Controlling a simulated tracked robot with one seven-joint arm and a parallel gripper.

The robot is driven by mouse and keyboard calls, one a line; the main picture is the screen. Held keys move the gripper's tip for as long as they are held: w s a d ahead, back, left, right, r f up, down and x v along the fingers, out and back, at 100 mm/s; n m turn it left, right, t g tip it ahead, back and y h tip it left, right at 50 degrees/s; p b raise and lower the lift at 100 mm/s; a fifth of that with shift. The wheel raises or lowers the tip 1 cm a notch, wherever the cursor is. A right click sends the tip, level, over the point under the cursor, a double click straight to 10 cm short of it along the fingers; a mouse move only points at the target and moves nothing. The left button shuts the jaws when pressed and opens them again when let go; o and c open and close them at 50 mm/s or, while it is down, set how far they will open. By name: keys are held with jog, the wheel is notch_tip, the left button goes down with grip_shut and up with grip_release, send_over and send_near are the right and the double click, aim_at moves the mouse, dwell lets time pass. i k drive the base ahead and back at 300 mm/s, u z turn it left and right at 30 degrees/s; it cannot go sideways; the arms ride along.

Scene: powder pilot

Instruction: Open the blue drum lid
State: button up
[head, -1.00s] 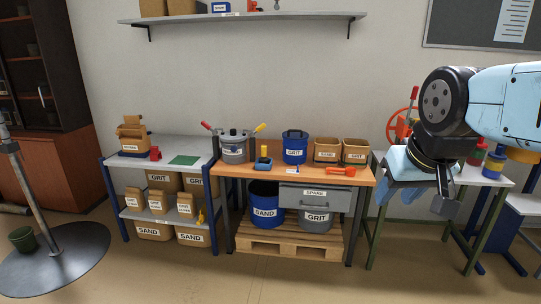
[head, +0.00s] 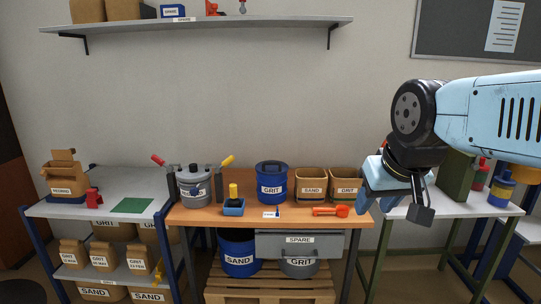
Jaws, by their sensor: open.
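The blue drum (head: 272,184) labelled GRIT stands upright on the orange workbench (head: 240,216), with its dark blue lid (head: 271,167) on top. A second blue drum (head: 238,253) labelled SAND stands under the bench on the pallet; its top is partly hidden by the bench. My gripper (head: 393,208) is open and empty at the right, in front of the bench's right end and the grey table beside it. It is well apart from both drums.
A grey pot with red and yellow handles (head: 194,184), a blue block with a yellow knob (head: 234,205), an orange scoop (head: 331,211) and open cardboard boxes (head: 312,184) share the bench. A wall shelf (head: 210,25) runs above. The bench's front strip is mostly clear.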

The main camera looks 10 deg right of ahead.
aim_at(269, 167)
jog(key=z, duration=0.1)
jog(key=i, duration=1.55)
jog(key=z, duration=0.05)
